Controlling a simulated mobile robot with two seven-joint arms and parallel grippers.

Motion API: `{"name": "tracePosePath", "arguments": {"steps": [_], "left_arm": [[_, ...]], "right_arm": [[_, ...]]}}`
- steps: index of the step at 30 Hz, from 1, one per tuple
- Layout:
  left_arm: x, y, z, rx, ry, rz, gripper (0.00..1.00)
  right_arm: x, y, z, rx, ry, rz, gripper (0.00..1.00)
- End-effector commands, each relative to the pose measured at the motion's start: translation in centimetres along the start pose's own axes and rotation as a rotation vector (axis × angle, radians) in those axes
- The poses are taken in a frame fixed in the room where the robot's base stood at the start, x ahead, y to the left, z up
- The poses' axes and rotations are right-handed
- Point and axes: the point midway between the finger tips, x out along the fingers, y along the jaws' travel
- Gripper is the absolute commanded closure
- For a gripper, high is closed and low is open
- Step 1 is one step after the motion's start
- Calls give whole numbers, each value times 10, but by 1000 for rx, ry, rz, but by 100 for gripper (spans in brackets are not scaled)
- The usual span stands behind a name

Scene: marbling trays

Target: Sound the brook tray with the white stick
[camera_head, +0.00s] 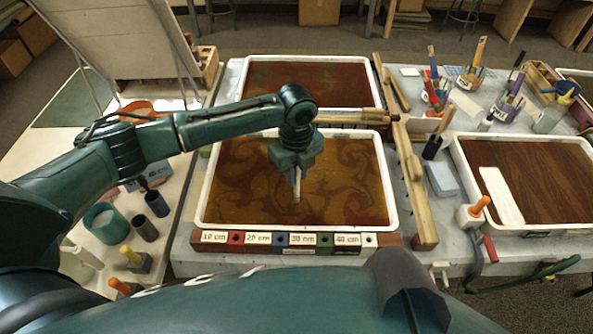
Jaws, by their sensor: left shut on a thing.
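My left gripper (297,172) hangs over the near middle tray (199,205), a white-rimmed tray of brown liquid with swirling patterns. It is shut on a slim pale stick (297,190), which points down; only a short length shows below the fingers. I cannot tell whether its tip touches the liquid. A second white-rimmed tray (241,75) with dark red-brown liquid lies behind, and a third (462,160) with streaked brown liquid lies at right. No name shows that tells me which is the brook tray. My right gripper is not in view.
A block marked 10 to 40 cm (295,240) with coloured sections lies along the near tray's front. A wooden rail (414,190) runs along its right side. Brush pots (468,80) crowd the back right. Cups (103,222) and orange- and yellow-handled tools stand at left.

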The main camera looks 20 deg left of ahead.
Motion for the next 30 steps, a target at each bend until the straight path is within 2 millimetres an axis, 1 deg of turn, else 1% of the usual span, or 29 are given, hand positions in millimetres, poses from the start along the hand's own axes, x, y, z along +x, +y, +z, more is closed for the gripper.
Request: {"name": "tracePosePath", "arguments": {"steps": [14, 30], "left_arm": [[4, 0, 0, 0, 0, 0, 100], [11, 0, 0, 0, 1, 0, 100]], "right_arm": [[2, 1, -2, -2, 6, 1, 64], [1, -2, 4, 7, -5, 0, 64]]}}
